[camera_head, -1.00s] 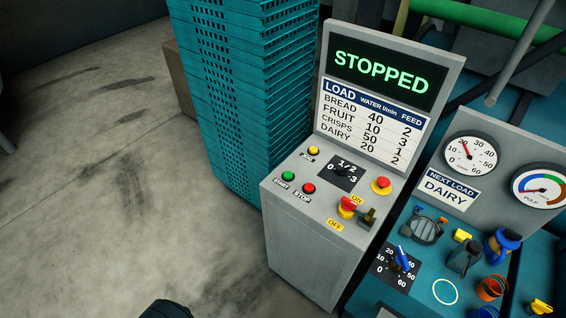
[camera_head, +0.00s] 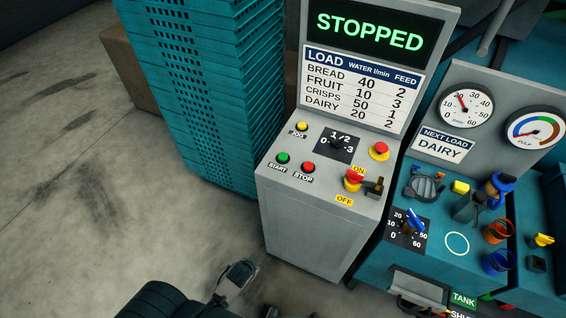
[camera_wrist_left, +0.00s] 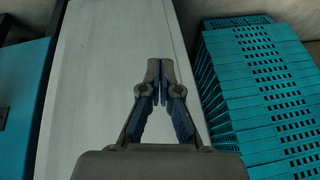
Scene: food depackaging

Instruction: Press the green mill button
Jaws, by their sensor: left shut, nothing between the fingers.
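The green START button (camera_head: 283,158) sits on the sloped top of the grey console (camera_head: 313,213), left of the red STOP button (camera_head: 307,167). The console's display (camera_head: 368,33) reads STOPPED in green. My left gripper (camera_head: 243,268) is low in front of the console, below and left of the button and apart from it. In the left wrist view my left gripper (camera_wrist_left: 160,68) has its fingertips together with nothing between them, in front of a plain grey panel (camera_wrist_left: 115,80). The button is not visible there. My right gripper is not in view.
Teal stacked crates (camera_head: 190,100) stand close at the console's left. The console also bears a yellow JOG button (camera_head: 301,126), a dial (camera_head: 333,143) and a red-and-yellow OFF/ON switch (camera_head: 354,180). A teal bench (camera_head: 440,262) adjoins on the right. Floor (camera_head: 70,200) at left is open.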

